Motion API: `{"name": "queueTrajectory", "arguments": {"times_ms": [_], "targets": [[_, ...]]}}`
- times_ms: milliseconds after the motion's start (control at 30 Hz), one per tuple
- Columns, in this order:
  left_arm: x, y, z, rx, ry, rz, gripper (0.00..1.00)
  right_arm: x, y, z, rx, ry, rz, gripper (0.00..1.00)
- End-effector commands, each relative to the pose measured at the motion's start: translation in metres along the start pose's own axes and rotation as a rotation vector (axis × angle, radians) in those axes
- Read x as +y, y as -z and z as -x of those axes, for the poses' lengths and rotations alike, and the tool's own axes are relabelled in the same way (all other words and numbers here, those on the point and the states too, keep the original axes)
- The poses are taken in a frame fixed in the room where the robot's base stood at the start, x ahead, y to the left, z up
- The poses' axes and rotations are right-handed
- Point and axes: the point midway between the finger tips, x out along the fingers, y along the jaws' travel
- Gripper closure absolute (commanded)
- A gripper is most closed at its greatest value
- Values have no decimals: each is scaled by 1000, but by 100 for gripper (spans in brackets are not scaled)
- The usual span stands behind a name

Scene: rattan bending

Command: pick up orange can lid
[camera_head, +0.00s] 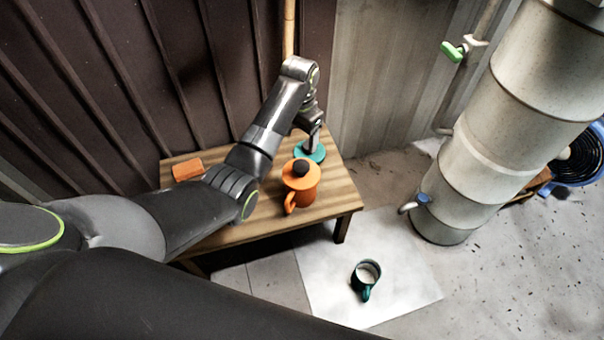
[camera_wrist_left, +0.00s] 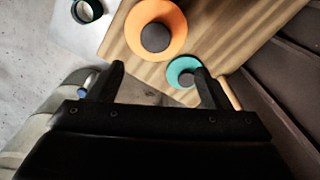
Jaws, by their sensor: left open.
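The orange can (camera_head: 298,196) stands on the wooden bench with its orange lid (camera_head: 288,172) on top. The lid has a black round knob (camera_head: 301,165). In the left wrist view the orange lid (camera_wrist_left: 175,22) lies beyond the fingers, its knob (camera_wrist_left: 155,37) roughly in line with the gap between them. My left gripper (camera_head: 314,146) is open and empty, just behind the can and over a teal lid (camera_head: 303,155). The teal lid also shows in the left wrist view (camera_wrist_left: 174,73), partly hidden by the right finger. My right gripper is out of view.
An orange block (camera_head: 187,170) lies at the left of the bench (camera_head: 342,190). A teal mug (camera_head: 366,278) is on a white sheet (camera_head: 325,275) on the floor. A rattan pole (camera_head: 289,30) stands behind the bench. A pale column (camera_head: 470,165) stands right, with free floor between.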

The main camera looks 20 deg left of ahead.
Motion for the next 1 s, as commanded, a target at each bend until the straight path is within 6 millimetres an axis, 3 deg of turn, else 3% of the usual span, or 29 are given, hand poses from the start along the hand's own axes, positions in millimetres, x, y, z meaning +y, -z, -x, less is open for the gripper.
{"name": "queueTrajectory", "arguments": {"times_ms": [33, 200, 567, 1000], "targets": [[0, -1, -13, -3, -2, 0, 28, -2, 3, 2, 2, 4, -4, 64], [1, -1, -38, -1, -1, 1, 28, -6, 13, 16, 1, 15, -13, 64], [1, -1, -60, 0, -1, 0, 28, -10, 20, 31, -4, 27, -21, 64], [8, -5, -104, 0, 0, 0, 28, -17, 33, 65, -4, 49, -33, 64]]}}
